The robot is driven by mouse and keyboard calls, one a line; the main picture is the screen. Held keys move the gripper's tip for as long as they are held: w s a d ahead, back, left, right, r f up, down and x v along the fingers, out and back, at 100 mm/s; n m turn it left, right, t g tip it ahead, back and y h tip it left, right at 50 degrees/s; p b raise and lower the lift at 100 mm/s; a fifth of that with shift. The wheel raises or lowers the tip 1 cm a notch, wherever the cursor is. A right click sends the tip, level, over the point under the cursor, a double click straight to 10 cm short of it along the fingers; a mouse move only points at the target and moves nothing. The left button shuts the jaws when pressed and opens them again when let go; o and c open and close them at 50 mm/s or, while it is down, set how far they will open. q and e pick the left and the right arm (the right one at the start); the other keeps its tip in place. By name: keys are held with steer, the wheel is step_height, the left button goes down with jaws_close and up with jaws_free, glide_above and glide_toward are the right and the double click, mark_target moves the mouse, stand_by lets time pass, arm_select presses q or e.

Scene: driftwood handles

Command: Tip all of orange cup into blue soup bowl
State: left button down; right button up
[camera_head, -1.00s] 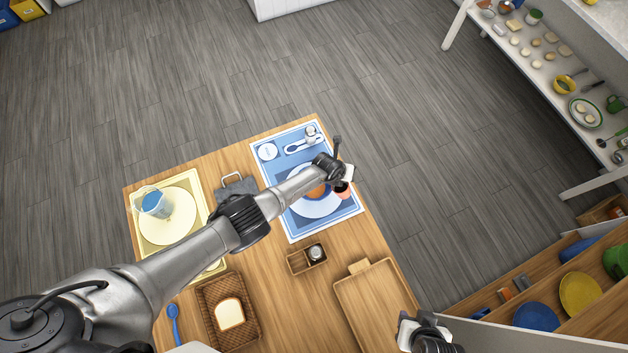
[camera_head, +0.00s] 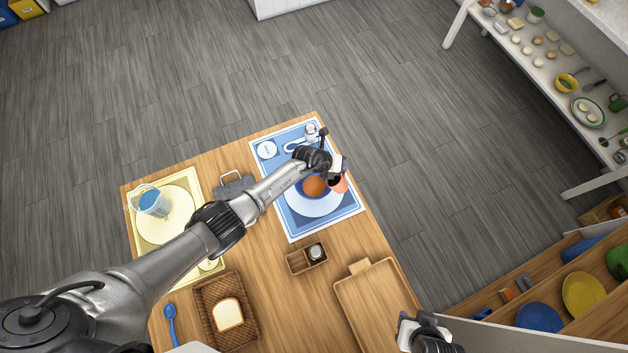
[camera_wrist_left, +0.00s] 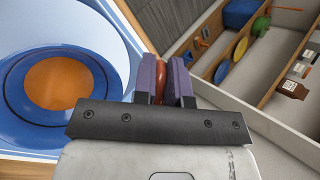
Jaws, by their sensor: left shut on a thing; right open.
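The orange cup (camera_head: 340,184) is at the right rim of the blue soup bowl (camera_head: 303,190), tilted with its dark mouth toward the bowl. My left gripper (camera_head: 340,165) is shut on the cup; in the left wrist view, its fingers (camera_wrist_left: 167,82) pinch a thin reddish-orange part of it. The blue soup bowl holds something orange-brown and sits on a white plate (camera_head: 318,207); the bowl also shows in the left wrist view (camera_wrist_left: 100,62). The cup's inside is too dark to tell what is in it. My right gripper (camera_head: 408,330) is open at the bottom, far from both.
The bowl's blue placemat (camera_head: 350,205) also holds a small shaker (camera_head: 311,131) and a white round dish (camera_head: 267,149). A wooden tray (camera_head: 375,305), a small caddy (camera_head: 300,262), a bread basket (camera_head: 250,330) and a pitcher (camera_head: 152,202) share the table. Floor beyond the table is clear.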

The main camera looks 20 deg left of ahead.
steer(key=shift+s+a+f+b, duration=0.1)
steer(key=shift+f+b, duration=0.2)
steer(key=shift+f, duration=0.15)
steer(key=shift+f, duration=0.2)
steer(key=shift+f+b, duration=0.35)
steer(key=shift+b, duration=0.2)
steer(key=shift+f, duration=0.1)
